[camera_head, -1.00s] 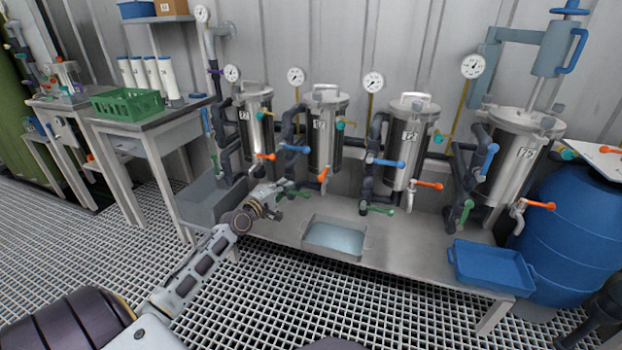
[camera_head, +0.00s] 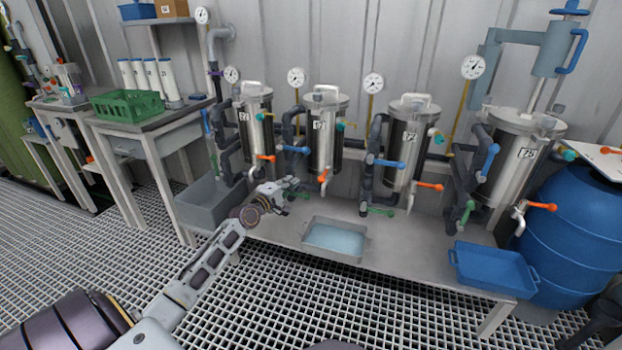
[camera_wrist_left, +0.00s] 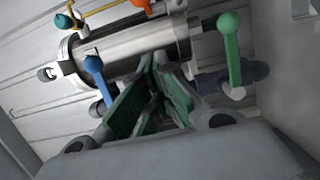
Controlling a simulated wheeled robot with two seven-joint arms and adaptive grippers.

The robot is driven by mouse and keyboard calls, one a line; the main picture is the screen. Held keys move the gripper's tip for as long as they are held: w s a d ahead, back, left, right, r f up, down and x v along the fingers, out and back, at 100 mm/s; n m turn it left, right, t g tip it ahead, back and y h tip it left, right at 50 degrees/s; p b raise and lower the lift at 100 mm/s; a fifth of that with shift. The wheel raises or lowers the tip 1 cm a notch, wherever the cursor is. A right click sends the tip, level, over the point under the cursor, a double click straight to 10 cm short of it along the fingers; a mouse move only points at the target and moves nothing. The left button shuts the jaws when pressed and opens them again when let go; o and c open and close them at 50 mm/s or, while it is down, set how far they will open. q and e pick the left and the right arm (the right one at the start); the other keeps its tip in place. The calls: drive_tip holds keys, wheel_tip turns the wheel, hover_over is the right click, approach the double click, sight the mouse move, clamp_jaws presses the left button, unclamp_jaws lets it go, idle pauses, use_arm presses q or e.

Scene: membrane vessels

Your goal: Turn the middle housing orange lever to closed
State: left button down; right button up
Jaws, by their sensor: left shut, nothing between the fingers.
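Of the three smaller steel housings, the middle one (camera_head: 324,140) stands at the back of the steel bench. Its orange lever (camera_head: 322,179) is short in the head view and appears to point down or toward me. A bit of orange (camera_wrist_left: 142,4) at the top edge of the left wrist view may be this lever. My left gripper (camera_head: 296,184) is just left of the orange lever and appears apart from it. Its green-padded fingers (camera_wrist_left: 158,78) are shut and empty, in front of a steel housing. My right gripper is not in view.
A blue lever (camera_wrist_left: 94,66) and a green lever (camera_wrist_left: 231,50) flank my fingers in the wrist view. Neighbouring housings carry orange levers (camera_head: 265,158) (camera_head: 430,186). A steel tray of liquid (camera_head: 335,238) and a blue tray (camera_head: 492,268) sit along the bench front.

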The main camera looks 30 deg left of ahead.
sight(325, 174)
use_arm(q)
drive_tip(key=shift+w+b, duration=1.05)
drive_tip(key=shift+w, duration=2.3)
drive_tip(key=shift+w+d, duration=0.15)
drive_tip(key=shift+d, duration=0.6)
drive_tip(key=shift+w+d, duration=0.1)
drive_tip(key=shift+d, duration=0.6)
drive_tip(key=shift+w+d, duration=0.15)
drive_tip(key=shift+d, duration=0.35)
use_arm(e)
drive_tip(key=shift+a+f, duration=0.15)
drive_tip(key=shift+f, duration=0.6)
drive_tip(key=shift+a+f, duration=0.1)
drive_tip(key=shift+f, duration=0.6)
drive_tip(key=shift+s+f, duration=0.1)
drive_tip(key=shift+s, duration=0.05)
use_arm(q)
drive_tip(key=shift+d, duration=0.1)
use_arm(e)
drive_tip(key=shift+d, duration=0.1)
use_arm(q)
drive_tip(key=shift+d+n+y+p, duration=0.2)
drive_tip(key=shift+n+y+p, duration=0.1)
drive_tip(key=shift+y+p, duration=0.2)
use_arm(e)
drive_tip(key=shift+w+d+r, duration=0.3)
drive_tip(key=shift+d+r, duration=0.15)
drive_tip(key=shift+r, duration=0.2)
